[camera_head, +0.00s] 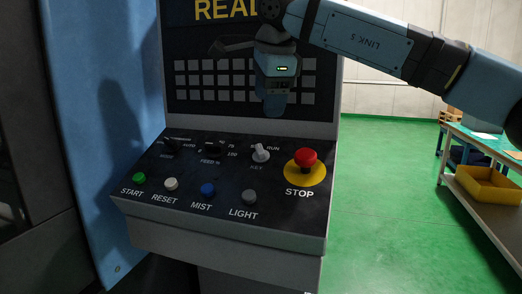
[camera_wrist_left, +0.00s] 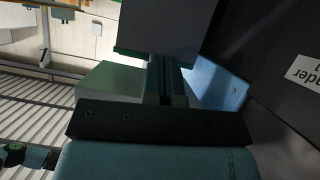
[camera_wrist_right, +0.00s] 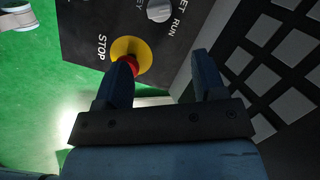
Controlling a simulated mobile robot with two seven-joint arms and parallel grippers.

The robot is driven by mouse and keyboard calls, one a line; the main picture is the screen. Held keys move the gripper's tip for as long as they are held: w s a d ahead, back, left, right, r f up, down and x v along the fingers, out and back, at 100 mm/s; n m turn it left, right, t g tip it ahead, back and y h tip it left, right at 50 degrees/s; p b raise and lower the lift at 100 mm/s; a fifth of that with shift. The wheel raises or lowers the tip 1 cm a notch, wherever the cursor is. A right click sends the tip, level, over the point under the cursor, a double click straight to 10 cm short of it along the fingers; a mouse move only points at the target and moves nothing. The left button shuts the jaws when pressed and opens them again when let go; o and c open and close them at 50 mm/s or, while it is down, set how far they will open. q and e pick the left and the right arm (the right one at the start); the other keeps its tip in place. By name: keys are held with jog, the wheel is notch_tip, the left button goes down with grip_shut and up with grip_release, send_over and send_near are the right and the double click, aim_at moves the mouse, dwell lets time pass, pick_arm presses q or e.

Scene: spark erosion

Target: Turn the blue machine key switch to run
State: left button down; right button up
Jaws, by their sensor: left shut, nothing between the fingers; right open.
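The key switch (camera_head: 261,153) is a small pale grey knob on the dark sloping panel, with SET and RUN printed above it and KEY below.
The red STOP button (camera_head: 306,158) on its yellow disc stands just right of the key switch. Dark dials (camera_head: 213,149) sit to its left, and several push buttons (camera_head: 208,190) line the front. A table with a yellow bin (camera_head: 490,187) stands right, across clear green floor.

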aim_at(262, 147)
jog(key=b+x, duration=0.2)
jog(key=x, duration=1)
jog(key=shift+a, duration=0.1)
pick_arm(q)
jog(key=r, duration=0.1)
jog(key=w+d+r+t, duration=0.1)
jog(key=r+t+h, duration=0.1)
jog(key=shift+w+d+r, duration=0.15)
jog(key=shift+w+d, duration=0.15)
jog(key=shift+d, duration=0.1)
jog(key=shift+w, duration=0.1)
pick_arm(e)
jog(key=shift+f, duration=0.1)
jog(key=c, duration=0.9)
